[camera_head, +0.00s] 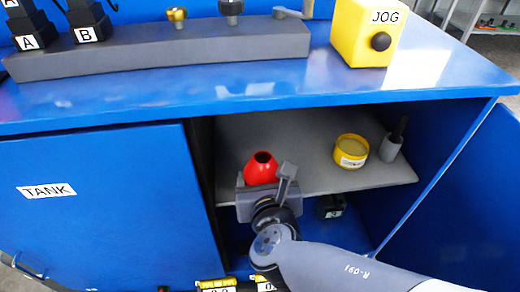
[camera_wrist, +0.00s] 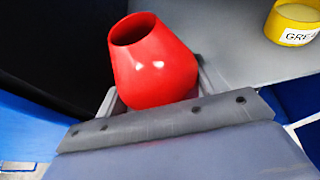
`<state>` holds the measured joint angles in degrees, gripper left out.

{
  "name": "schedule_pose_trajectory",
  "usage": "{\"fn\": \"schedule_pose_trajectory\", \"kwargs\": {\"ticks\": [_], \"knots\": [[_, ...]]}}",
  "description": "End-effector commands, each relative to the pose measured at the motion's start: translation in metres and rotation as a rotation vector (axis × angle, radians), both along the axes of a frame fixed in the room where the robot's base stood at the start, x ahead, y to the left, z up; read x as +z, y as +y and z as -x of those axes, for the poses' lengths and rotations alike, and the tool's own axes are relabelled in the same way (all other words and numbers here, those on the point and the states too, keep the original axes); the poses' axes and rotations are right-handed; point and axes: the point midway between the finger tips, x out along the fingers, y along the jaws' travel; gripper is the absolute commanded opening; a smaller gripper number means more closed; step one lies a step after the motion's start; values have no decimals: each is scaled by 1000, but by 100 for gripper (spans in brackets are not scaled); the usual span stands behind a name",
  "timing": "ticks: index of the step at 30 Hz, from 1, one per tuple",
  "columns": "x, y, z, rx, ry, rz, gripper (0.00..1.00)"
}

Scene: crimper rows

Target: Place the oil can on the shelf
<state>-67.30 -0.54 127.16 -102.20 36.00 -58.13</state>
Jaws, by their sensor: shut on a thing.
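The red oil can (camera_head: 262,166) has a rounded body and an open dark top. My gripper (camera_head: 265,188) is shut on it at the left part of the front edge of the grey shelf (camera_head: 300,135) inside the blue cabinet. In the wrist view the red can (camera_wrist: 155,70) stands slightly tilted between the gripper's fingers (camera_wrist: 155,95), with the shelf (camera_wrist: 230,45) behind and to the right. The can's lower part is hidden by my gripper. I cannot tell whether its base touches the shelf.
A yellow grease tin (camera_head: 351,150) and a grey cup holding a dark rod (camera_head: 391,148) stand on the right of the shelf. A dark box (camera_head: 331,206) lies below. The cabinet's left door (camera_head: 100,205) is close to the gripper. The shelf's middle is clear.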

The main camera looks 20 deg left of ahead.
Motion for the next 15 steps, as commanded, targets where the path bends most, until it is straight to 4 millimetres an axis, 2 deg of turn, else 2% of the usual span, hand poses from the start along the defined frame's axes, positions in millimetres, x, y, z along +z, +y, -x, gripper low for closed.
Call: {"fn": "schedule_pose_trajectory", "kwargs": {"ticks": [1, 9, 15], "knots": [[-2, 6, -13, -6, -1, 0, 37], [-1, 38, -70, -4, 0, 1, 37], [1, 51, -92, -1, -1, -1, 37]]}}
